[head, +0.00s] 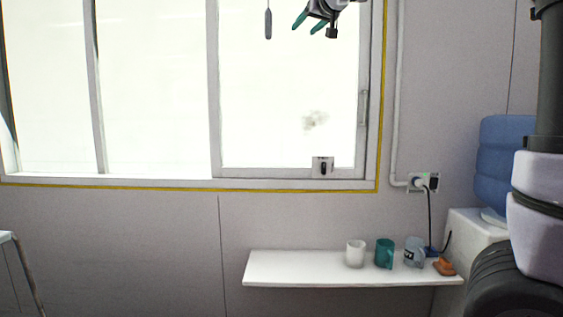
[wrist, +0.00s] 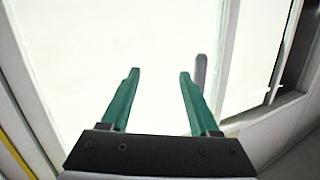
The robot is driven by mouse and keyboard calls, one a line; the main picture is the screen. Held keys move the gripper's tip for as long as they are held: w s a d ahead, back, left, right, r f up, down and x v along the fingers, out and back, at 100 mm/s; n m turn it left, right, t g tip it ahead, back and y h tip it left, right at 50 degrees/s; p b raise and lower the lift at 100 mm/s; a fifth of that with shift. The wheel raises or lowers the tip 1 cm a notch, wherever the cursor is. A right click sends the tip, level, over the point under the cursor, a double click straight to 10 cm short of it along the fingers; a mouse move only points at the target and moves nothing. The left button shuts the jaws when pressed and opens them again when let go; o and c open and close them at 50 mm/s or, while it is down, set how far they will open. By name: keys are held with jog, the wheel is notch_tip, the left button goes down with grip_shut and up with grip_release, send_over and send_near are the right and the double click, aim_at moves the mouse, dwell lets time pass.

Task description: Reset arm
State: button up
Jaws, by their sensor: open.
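My gripper (head: 307,24) shows at the top of the head view, raised in front of the bright window, with its green fingers pointing down and left. In the wrist view my gripper (wrist: 157,85) has its two green fingers spread apart with nothing between them. A dark grey rod-like thing (head: 268,22) shows to the left of the fingers in the head view. In the wrist view a grey rod (wrist: 201,72) stands just beyond the right finger; I cannot tell whether they touch.
A white shelf (head: 295,267) below the window holds a white mug (head: 355,254), a teal mug (head: 384,254), a grey-blue mug (head: 414,252) and an orange-brown thing (head: 444,267). A power outlet (head: 423,182) with a cord is at right. A window latch (head: 323,167) sits on the frame.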

jog(key=s+d+f+m+g+h, duration=0.2)
jog(key=s+d+f+m+g, duration=0.1)
jog(key=s+d+f, duration=0.9)
jog(key=s+d+f+m+g+h, duration=0.1)
jog(key=s+d+f+m+g, duration=0.1)
jog(key=s+f, duration=0.8)
jog(key=s+d+f+m+g, duration=0.1)
jog(key=s+d+f+g, duration=0.2)
jog(key=s+f, duration=0.8)
jog(key=shift+d+m+h, duration=0.2)
jog(key=shift+m+h, duration=0.2)
jog(key=shift+w, duration=0.1)
